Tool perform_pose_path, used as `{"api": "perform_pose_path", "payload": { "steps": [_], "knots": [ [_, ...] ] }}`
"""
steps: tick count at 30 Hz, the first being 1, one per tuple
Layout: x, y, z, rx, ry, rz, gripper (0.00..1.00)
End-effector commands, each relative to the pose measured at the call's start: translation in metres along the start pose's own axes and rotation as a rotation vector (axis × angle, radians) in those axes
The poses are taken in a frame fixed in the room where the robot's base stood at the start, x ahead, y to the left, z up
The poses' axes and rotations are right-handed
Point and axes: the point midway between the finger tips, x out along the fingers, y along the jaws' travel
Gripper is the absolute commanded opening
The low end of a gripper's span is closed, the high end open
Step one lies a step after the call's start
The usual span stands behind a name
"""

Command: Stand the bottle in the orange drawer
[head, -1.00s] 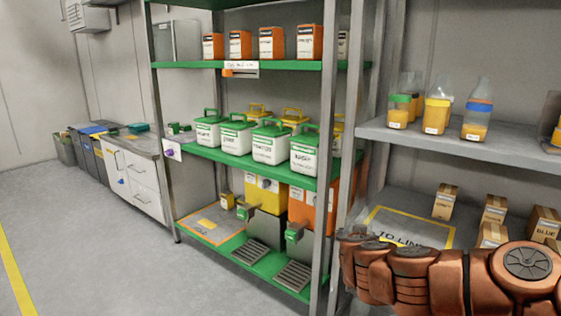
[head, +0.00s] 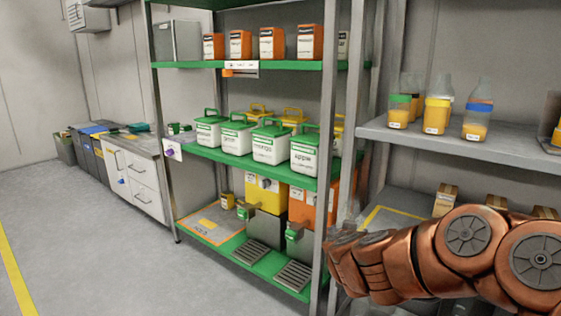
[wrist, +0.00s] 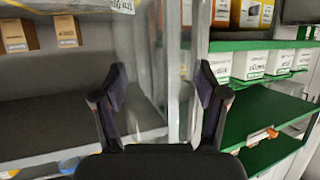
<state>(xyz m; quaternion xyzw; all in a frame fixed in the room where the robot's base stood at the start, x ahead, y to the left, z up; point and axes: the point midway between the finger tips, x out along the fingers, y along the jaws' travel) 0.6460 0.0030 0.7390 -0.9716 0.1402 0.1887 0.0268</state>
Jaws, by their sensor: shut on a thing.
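My gripper (wrist: 161,78) shows in the wrist view with its two dark fingers apart on either side of a clear, see-through bottle (wrist: 150,60). The bottle fills the gap between the fingers, and the shelves show through it. Its contents and exact tilt are hard to tell. In the head view my copper arm is at the lower right, and neither gripper nor held bottle can be made out there. An orange unit (head: 302,206) stands on the green rack beside a yellow one; I cannot tell whether either has a drawer.
Bottles with orange contents (head: 437,115) stand on the grey shelf (head: 465,143) at right, with cartons (head: 446,198) below. White tubs with green lids (head: 270,146) fill the rack's middle shelf. A white-drawered bench (head: 135,180) stands left. The floor (head: 100,250) in front is clear.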

Motion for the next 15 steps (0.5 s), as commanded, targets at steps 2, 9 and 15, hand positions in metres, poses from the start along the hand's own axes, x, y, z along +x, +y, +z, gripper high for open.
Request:
{"api": "perform_pose_path", "payload": {
  "steps": [2,9,15],
  "knots": [
    [0.000,0.001,0.000,-0.003,0.001,0.005,0.38],
    [0.000,0.001,0.002,0.002,-0.006,0.008,0.38],
    [-0.004,0.002,-0.008,0.006,-0.009,0.014,0.38]
  ]
}}
